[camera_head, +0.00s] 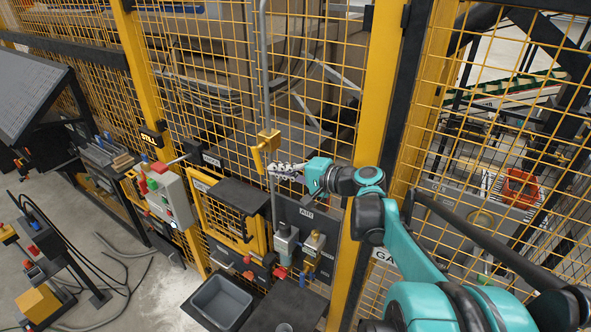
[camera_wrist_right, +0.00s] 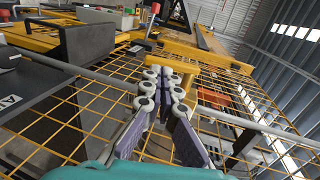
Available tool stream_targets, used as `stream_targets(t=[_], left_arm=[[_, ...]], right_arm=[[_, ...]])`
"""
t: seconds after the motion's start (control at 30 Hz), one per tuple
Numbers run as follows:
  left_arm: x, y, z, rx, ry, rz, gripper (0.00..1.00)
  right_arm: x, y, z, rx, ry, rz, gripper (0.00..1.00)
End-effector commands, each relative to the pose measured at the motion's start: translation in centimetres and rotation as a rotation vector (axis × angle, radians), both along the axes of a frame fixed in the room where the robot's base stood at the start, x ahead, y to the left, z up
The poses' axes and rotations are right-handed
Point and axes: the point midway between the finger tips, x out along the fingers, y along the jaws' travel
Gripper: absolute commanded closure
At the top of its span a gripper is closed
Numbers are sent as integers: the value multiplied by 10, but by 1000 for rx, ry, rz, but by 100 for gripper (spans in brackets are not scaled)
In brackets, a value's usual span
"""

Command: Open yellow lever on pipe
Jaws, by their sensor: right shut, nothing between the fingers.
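The yellow lever (camera_head: 267,140) sits on a thin grey vertical pipe (camera_head: 263,75) in front of the yellow mesh fence. My right gripper (camera_head: 274,168) is shut and empty, just below the lever, with its fingertips close to the pipe. In the right wrist view, the fingers of my right gripper (camera_wrist_right: 165,82) are together, and a yellow piece that looks like the lever (camera_wrist_right: 186,69) shows just beyond the tips. The pipe (camera_wrist_right: 112,81) crosses behind the fingers there. I cannot tell whether the fingertips touch the lever. My left gripper is not in view.
A yellow fence post (camera_head: 378,90) stands right of the pipe, behind my right arm. Below are a dark cabinet with a yellow mesh door (camera_head: 236,228), small valve units (camera_head: 286,243) and a grey bin (camera_head: 220,302). A button box (camera_head: 168,197) stands left.

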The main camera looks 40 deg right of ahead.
Motion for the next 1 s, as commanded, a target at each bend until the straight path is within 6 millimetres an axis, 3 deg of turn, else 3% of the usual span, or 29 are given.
stream_targets(t=[0.2,0.6,0.9,1.0], left_arm=[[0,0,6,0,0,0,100],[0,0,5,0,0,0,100],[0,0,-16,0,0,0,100],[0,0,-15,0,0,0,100]], right_arm=[[20,9,-4,0,0,1,100],[23,10,-6,0,0,0,100],[40,18,-20,0,0,1,100],[41,18,-18,0,0,0,100]])
